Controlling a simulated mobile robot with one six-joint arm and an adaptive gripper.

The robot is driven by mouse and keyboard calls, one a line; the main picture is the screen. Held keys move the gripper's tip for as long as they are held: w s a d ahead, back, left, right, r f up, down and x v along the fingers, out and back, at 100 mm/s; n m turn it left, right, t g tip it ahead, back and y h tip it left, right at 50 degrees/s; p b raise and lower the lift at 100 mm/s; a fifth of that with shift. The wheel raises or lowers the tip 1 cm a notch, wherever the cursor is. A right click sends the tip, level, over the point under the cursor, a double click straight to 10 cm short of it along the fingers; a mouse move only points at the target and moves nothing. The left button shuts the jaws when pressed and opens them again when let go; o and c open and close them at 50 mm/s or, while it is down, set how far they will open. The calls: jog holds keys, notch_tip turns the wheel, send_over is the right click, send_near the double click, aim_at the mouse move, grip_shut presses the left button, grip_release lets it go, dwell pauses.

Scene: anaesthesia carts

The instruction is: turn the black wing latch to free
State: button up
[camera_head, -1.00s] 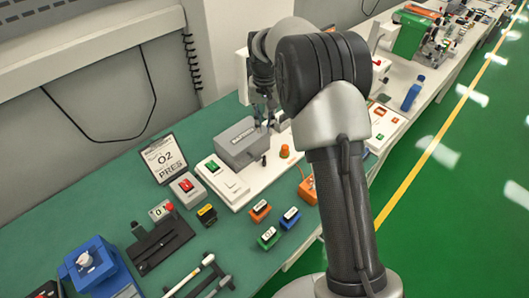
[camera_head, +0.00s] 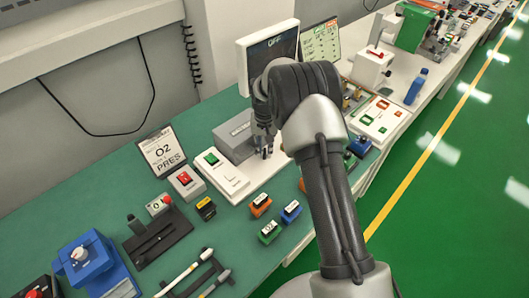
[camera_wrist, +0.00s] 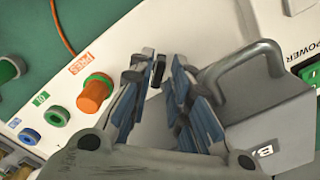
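My gripper (camera_wrist: 157,85) is over the white base panel in the wrist view, with its two blue-padded fingers apart. A small dark piece (camera_wrist: 159,69), which looks like the black wing latch, shows between or just past the fingertips; the fingers partly hide it, and I cannot tell its angle or whether they touch it. The grey box with a handle (camera_wrist: 270,105) is right beside the right finger. In the head view my gripper (camera_head: 266,150) points down at the right end of the grey box (camera_head: 234,137); the latch is hidden there.
An orange knob (camera_wrist: 95,94) stands left of the fingers, with blue and green ports (camera_wrist: 57,117) near it. A monitor (camera_head: 268,52) stands behind my arm. Small labelled blocks (camera_head: 270,230) lie on the green bench in front.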

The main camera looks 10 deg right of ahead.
jog(key=shift+f, duration=0.75)
jog(key=shift+c, duration=0.2)
grip_shut()
